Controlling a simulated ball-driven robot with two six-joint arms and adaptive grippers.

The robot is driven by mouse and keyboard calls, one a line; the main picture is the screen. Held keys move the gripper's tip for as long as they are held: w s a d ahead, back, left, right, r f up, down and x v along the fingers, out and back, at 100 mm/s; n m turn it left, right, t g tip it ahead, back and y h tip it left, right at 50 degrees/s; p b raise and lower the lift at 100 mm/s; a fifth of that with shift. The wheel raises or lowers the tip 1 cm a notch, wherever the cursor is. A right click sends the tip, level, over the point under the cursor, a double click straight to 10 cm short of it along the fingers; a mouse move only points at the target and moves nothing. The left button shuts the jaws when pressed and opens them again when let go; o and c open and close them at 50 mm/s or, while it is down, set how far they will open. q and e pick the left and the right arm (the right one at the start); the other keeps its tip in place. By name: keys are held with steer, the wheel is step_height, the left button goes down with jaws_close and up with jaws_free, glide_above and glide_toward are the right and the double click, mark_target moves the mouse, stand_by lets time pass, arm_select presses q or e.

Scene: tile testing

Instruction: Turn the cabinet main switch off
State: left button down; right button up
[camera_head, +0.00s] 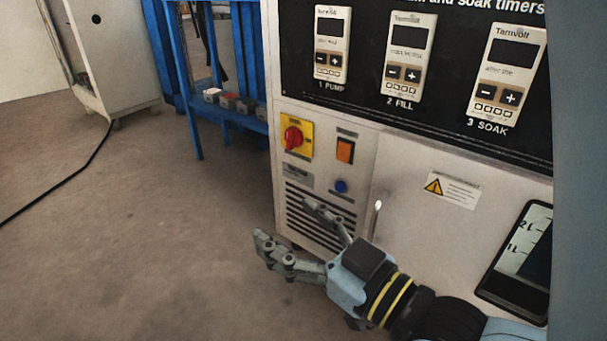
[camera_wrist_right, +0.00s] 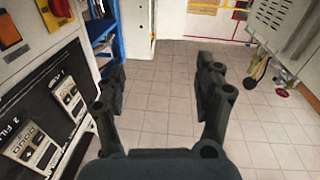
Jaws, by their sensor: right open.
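The cabinet main switch (camera_head: 294,137) is a red rotary knob on a yellow plate, on the left part of the pale cabinet front in the head view. The angle of its handle is too small to read. My right gripper (camera_head: 285,222) is open and empty, below the switch and apart from it, in front of the vent slots. In the right wrist view its two fingers (camera_wrist_right: 162,75) stand wide apart with only tiled floor between them. My left gripper is not in view.
An orange rocker switch (camera_head: 345,150) and a blue button (camera_head: 341,186) sit right of the main switch. Timers (camera_head: 408,50) line the black panel above. A bare metal peg (camera_head: 377,206) stands near my right wrist.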

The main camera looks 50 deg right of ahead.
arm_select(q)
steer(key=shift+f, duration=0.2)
arm_select(e)
steer(key=shift+s+a+r+n+g+y, duration=0.1)
steer(key=shift+s+a+n+g+y, duration=0.25)
steer(key=shift+s, duration=0.4)
steer(key=shift+s+a+r+n+g+y, duration=0.1)
steer(key=shift+s+a+n+g+y, duration=0.25)
steer(key=shift+s, duration=0.4)
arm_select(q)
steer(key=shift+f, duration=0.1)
arm_select(e)
steer(key=shift+s+f, duration=0.1)
